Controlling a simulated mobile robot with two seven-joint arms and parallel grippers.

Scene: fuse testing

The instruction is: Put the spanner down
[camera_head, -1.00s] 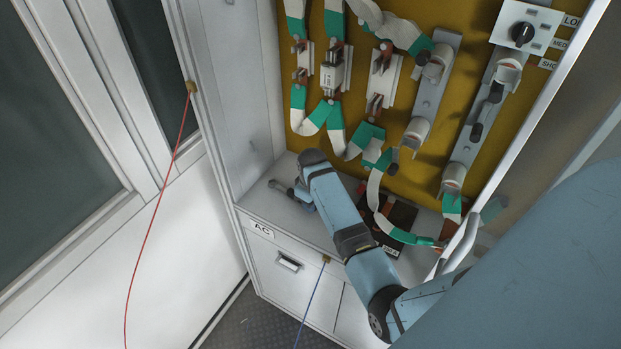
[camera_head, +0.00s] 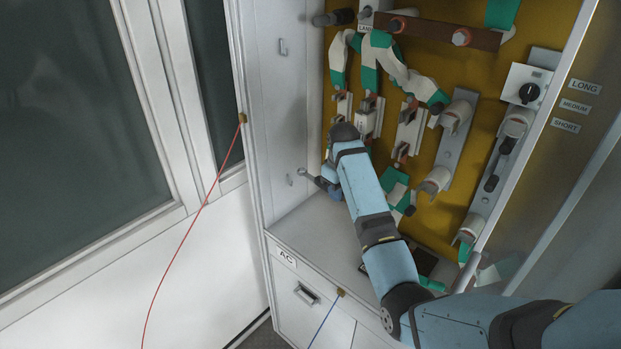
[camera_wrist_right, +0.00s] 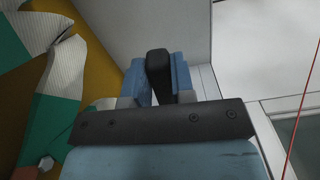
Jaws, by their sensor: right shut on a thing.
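The spanner (camera_head: 306,174) shows in the head view as a small grey open end poking out left of my right gripper (camera_head: 325,184). That gripper is shut on it and holds it above the cabinet's shelf, near the left inner wall. In the right wrist view, a dark upright bar (camera_wrist_right: 158,66), seemingly the spanner's handle, sits between the two blue fingers of the gripper (camera_wrist_right: 160,82). Most of the spanner is hidden by the gripper and wrist. I cannot tell whether it touches the wall. My left gripper is in neither view.
The white shelf (camera_head: 310,232) below is clear at its left. Small hooks stick out of the left wall (camera_head: 280,110), one (camera_head: 289,180) close to the spanner. Fuse holders and green-white straps cover the yellow back panel (camera_head: 440,65). A red cord (camera_head: 190,235) hangs outside.

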